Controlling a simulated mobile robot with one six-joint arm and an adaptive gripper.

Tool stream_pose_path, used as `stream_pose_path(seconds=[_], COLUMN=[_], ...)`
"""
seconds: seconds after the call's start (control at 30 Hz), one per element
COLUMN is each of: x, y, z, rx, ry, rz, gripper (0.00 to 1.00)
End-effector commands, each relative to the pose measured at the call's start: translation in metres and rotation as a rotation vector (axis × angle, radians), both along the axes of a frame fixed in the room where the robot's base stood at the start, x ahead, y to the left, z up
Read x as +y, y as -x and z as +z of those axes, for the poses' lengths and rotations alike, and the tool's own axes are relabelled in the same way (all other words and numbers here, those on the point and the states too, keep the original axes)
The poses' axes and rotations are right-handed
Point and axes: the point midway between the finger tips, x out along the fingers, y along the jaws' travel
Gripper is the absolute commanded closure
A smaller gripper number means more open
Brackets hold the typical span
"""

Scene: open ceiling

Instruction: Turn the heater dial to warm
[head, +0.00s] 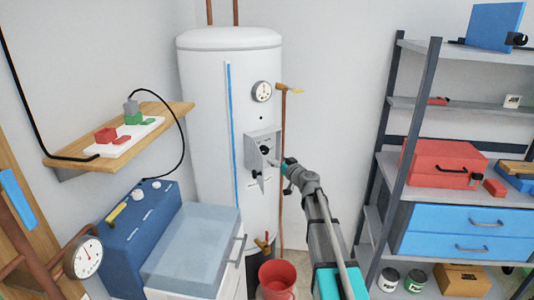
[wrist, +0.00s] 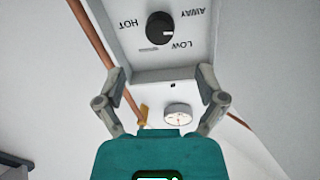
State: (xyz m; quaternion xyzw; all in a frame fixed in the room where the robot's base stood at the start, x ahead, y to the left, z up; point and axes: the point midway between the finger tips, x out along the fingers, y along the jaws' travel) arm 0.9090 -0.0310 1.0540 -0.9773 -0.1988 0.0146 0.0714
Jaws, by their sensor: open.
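The heater is a tall white cylinder (head: 205,110) standing against the wall in the head view. A grey control box (head: 253,137) on its front carries a black round dial (head: 264,150). In the wrist view the dial (wrist: 160,27) appears upside down, with HOT on its left and AWAY and LOW on its right. A pale mark on the dial faces right; no WARM label is visible. My gripper (wrist: 160,72) is open and empty, its fingers spread on either side below the dial, apart from it. In the head view my gripper (head: 282,165) is close beside the box.
A copper pipe (head: 282,140) runs down just right of the heater. A red bucket (head: 277,281) stands below, and a shelf rack (head: 398,150) stands on the right.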

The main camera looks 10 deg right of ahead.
Motion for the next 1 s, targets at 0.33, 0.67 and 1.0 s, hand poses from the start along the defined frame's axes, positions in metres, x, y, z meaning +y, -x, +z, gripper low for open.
stream_pose_path(seconds=[0.33, 0.67, 1.0], x=[0.021, 0.031, 0.032], y=[-0.052, -0.075, -0.077], z=[0.000, 0.000, 0.000], rx=[0.000, 0.000, 0.000], ry=[0.000, 0.000, 0.000], rz=[0.001, -0.001, -0.001], gripper=[0.11, 0.11, 0.11])
